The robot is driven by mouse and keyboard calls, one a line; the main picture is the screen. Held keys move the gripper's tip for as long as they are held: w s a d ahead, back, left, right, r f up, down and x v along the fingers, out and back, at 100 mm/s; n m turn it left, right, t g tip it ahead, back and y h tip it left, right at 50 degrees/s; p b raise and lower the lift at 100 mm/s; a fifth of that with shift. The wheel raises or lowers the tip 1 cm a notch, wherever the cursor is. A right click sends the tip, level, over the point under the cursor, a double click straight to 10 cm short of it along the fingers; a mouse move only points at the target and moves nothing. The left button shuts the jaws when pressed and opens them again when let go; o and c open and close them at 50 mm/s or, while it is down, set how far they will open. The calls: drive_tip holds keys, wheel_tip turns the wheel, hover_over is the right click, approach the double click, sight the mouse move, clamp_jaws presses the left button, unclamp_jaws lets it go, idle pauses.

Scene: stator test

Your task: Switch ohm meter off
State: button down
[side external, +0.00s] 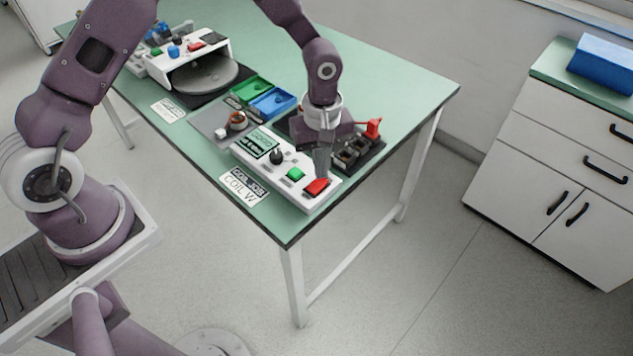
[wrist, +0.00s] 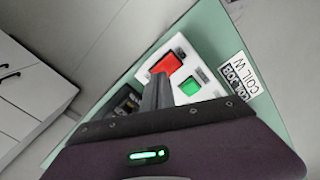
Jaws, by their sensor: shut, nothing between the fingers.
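The ohm meter is a white box (side external: 252,167) near the table's front right corner, with a green display (side external: 262,143), a black knob (side external: 276,157), a green button (side external: 295,174) and a red button (side external: 317,187). In the wrist view the red button (wrist: 167,68) and green button (wrist: 190,87) show on its white top. My gripper (side external: 323,177) is shut and empty, pointing down, with its tips close above or at the red button. In the wrist view the fingers (wrist: 158,78) end beside the red button; I cannot tell whether they touch it.
A black fixture (side external: 352,153) with a red handle (side external: 373,128) stands right behind my gripper. A green bin (side external: 251,89) and a blue bin (side external: 273,102) lie further back. A card reading COIL W (side external: 241,187) lies in front of the meter. The table edge is near.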

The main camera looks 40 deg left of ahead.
drive_tip(key=shift+f, duration=0.8)
drive_tip(key=shift+r, duration=3.55)
wheel_tip(320, 180, up, 6)
drive_tip(key=m, duration=0.2)
hover_over(311, 183)
drive_tip(key=s+a+r+m+t+y, duration=0.1)
drive_tip(key=s+a+r+m+t, duration=0.2)
drive_tip(key=s+r, duration=0.5)
drive_tip(key=s+a+r+m+t, duration=0.1)
drive_tip(key=s+r+m, duration=0.2)
drive_tip(key=s, duration=0.4)
drive_tip(key=s+a+r+m+t+h, duration=0.1)
drive_tip(key=s+r+m, duration=0.3)
drive_tip(key=s, duration=0.3)
drive_tip(key=shift+s+r+t, duration=0.15)
drive_tip(key=shift+r+t, duration=0.15)
drive_tip(key=shift+r, duration=0.1)
drive_tip(key=shift+a, duration=0.1)
